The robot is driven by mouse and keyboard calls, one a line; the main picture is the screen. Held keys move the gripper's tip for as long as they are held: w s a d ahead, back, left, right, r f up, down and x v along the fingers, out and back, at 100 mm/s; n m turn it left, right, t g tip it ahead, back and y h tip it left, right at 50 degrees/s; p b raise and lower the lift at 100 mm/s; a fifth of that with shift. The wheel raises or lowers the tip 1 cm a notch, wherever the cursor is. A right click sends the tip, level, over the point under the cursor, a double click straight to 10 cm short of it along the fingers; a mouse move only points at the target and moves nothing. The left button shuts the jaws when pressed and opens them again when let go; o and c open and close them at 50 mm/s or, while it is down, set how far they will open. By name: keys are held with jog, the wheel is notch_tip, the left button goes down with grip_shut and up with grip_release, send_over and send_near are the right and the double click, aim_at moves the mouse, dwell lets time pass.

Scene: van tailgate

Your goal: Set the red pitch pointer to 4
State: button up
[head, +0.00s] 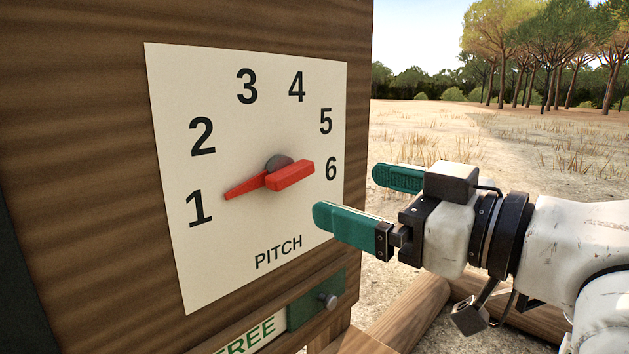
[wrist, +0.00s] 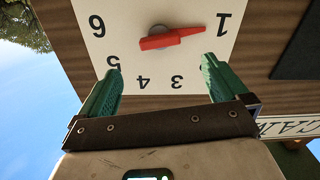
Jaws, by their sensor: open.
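The red pitch pointer (head: 290,176) is mounted on a grey hub on a white dial plate (head: 235,270) marked 1 to 6. Its narrow tip is at the left and points at the 1; its thick end is toward the 6. It also shows in the wrist view (wrist: 170,39), where the dial is upside down. My gripper (head: 351,194) is open and empty, with green fingers, to the right of the pointer and apart from it. In the wrist view my fingertips (wrist: 161,68) are spread wide, with the pointer beyond the gap between them.
The dial sits on a brown wooden panel (head: 80,130). Below it is a green slider (head: 307,312) with a metal knob and a "FREE" label (head: 250,335). Wooden logs (head: 405,312) lie below my gripper. Open dry ground (head: 450,130) is to the right.

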aim_at(298, 176)
jog(key=p+x, duration=0.2)
jog(key=x, duration=0.8)
jog(key=shift+w+a, duration=0.15)
jog(key=shift+c, duration=0.4)
jog(key=c, duration=1.4)
jog(key=shift+w+p, duration=0.1)
jog(key=shift+p, duration=0.25)
